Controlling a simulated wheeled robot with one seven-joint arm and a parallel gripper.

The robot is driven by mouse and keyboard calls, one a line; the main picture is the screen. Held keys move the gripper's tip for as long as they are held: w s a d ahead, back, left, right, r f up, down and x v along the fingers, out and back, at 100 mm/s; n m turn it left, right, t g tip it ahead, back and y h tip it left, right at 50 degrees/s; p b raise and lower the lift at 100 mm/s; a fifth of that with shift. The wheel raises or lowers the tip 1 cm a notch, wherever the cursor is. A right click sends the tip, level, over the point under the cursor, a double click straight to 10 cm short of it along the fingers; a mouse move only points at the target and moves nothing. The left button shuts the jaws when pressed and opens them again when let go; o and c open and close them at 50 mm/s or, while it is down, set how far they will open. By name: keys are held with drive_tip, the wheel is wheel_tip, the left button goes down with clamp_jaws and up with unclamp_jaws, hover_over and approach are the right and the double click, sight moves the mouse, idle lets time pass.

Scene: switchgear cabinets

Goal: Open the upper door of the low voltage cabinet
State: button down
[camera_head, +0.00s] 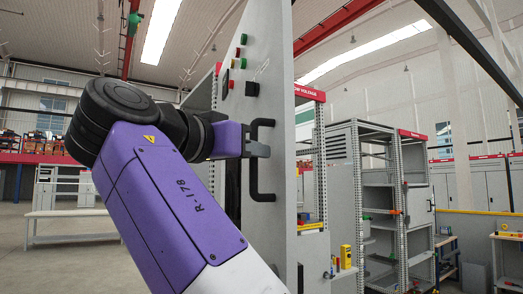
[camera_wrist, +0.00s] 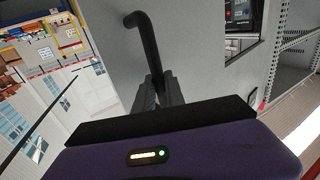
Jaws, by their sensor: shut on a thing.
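The upper door (camera_head: 278,100) is a tall grey panel that stands out at an angle toward the camera, with its near edge to the right. A black bar handle (camera_head: 262,186) is fixed upright on its face. My gripper (camera_head: 260,150) is shut on the middle of this handle. In the wrist view, the fingers (camera_wrist: 158,92) close around the black handle (camera_wrist: 148,40), which bends into the grey door face (camera_wrist: 205,60). The lower part of the handle is hidden behind my gripper there.
Open shelving racks (camera_head: 380,200) with small parts stand to the right. A white table (camera_head: 75,215) stands at the far left, with open floor before it.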

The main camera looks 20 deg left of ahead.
drive_tip(key=shift+a+r, duration=0.1)
drive_tip(key=shift+r, duration=0.05)
drive_tip(key=c, duration=1.4)
unclamp_jaws()
drive_tip(key=b+v, duration=0.2)
drive_tip(key=v, duration=0.5)
drive_tip(key=shift+s+b, duration=0.35)
drive_tip(key=shift+a, duration=0.15)
